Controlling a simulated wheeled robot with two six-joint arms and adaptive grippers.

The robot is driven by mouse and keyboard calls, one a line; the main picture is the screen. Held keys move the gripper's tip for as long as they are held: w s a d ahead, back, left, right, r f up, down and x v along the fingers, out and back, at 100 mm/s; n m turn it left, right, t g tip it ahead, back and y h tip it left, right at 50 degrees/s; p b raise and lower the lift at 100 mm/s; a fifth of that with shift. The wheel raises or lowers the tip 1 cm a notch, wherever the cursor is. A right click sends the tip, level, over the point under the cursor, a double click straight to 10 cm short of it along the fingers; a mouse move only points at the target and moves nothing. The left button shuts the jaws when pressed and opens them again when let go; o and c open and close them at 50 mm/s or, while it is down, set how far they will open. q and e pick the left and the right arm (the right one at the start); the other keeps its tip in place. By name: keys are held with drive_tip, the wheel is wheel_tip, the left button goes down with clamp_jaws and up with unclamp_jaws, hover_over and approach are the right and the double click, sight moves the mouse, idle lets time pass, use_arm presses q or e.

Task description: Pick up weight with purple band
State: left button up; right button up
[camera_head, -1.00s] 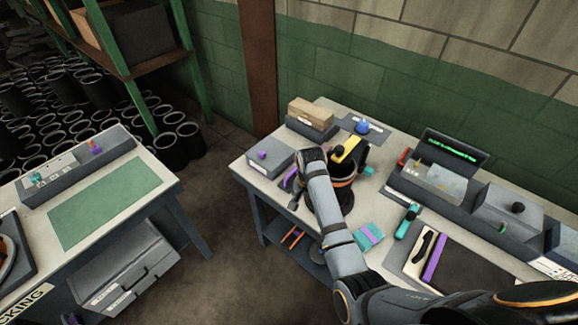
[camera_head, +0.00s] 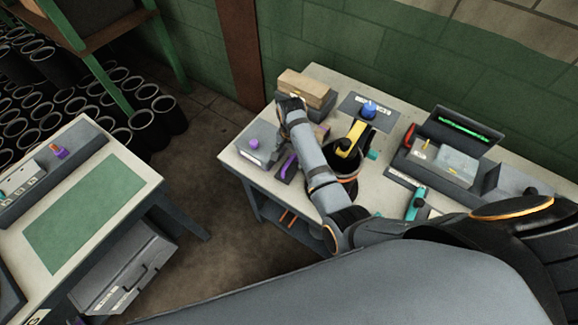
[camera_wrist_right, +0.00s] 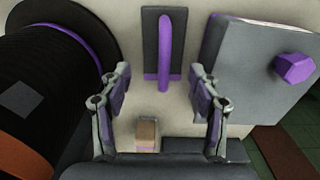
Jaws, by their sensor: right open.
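The wrist view shows several purple-marked things, and I cannot tell which is the weight. A small tan block with a purple stripe (camera_wrist_right: 147,135) sits at the bottom, below the level of the fingertips. A purple handle (camera_wrist_right: 165,50) stands on a dark plate at the top, between the finger lines; in the head view it (camera_head: 287,167) lies beside my right forearm. A black cylinder with a purple band (camera_wrist_right: 85,30) fills the left; it also shows in the head view (camera_head: 347,190). My right gripper (camera_wrist_right: 162,85) is open and empty, above the bench. My left gripper is out of view.
A grey box with a purple knob (camera_wrist_right: 240,55) stands close on the right in the wrist view. Behind are a cardboard box (camera_head: 305,88) and a blue-knobbed item (camera_head: 369,110). A display unit (camera_head: 455,135) stands right. A second table (camera_head: 115,180) is left.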

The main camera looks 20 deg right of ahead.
sight(290, 160)
drive_tip(key=shift+w+f, duration=0.15)
drive_tip(key=shift+f, duration=0.2)
drive_tip(key=shift+w+f, duration=0.15)
wheel_tip(290, 160, down, 2)
drive_tip(key=shift+a+f+p, duration=0.1)
drive_tip(key=shift+a+p, duration=0.05)
drive_tip(key=shift+p, duration=0.45)
drive_tip(key=shift+s+f, duration=0.2)
drive_tip(key=shift+f, duration=0.95)
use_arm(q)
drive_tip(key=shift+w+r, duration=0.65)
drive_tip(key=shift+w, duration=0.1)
use_arm(e)
drive_tip(key=shift+f, duration=0.25)
clamp_jaws()
drive_tip(key=shift+w+r, duration=0.1)
drive_tip(key=shift+w, duration=0.05)
